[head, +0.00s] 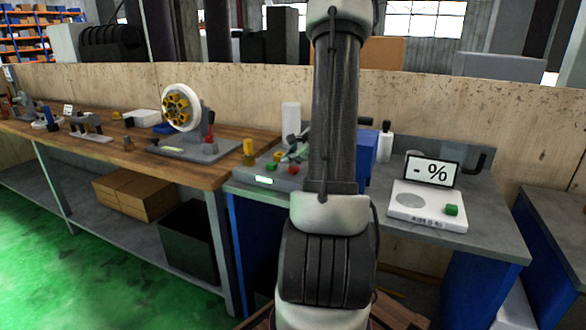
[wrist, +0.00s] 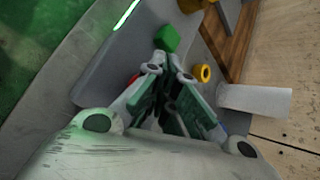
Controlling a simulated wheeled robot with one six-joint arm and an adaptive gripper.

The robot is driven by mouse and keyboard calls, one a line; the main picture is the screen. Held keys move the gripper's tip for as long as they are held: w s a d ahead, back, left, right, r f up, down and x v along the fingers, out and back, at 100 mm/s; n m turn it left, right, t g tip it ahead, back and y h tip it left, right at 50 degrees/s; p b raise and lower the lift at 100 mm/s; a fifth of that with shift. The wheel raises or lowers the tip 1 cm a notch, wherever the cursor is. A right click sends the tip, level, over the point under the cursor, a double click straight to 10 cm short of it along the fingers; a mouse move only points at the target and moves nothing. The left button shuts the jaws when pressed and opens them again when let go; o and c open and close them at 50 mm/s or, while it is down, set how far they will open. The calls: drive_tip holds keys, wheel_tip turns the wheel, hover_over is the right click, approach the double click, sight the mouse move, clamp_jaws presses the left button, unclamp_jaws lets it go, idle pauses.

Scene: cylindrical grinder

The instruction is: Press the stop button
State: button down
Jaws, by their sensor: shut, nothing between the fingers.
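A red button (head: 293,169) sits on the grey control panel (head: 250,176), to the right of a green button (head: 271,166). In the wrist view the green button (wrist: 167,38) stands just beyond the fingertips, and only a sliver of the red button (wrist: 134,78) shows beside my left finger. My gripper (wrist: 172,72) is shut and empty, pointing toward the panel. In the head view my gripper (head: 284,156) is small, partly hidden by my arm, and appears above the panel close to the buttons. Contact with either button cannot be made out.
A white cylinder (head: 291,118) and a brass cylinder (head: 248,150) stand near the panel. A blue box (head: 367,157) stands behind my arm. A scale (head: 427,212) with a display is to the right. A grinder-like machine (head: 183,110) is on the wooden bench to the left.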

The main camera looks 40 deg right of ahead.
drive_tip(key=shift+s+a+f, duration=0.1)
drive_tip(key=shift+s+f, duration=0.25)
drive_tip(key=shift+f, duration=0.25)
drive_tip(key=shift+d+r, duration=0.2)
drive_tip(key=shift+r, duration=0.15)
drive_tip(key=shift+w+d+r, duration=0.15)
drive_tip(key=shift+d+r, duration=0.05)
drive_tip(key=shift+r, duration=0.4)
wheel_tip(320, 180, up, 3)
drive_tip(key=shift+d+f, duration=0.1)
drive_tip(key=shift+f, duration=0.05)
drive_tip(key=shift+r, duration=0.7)
drive_tip(key=shift+a, duration=0.25)
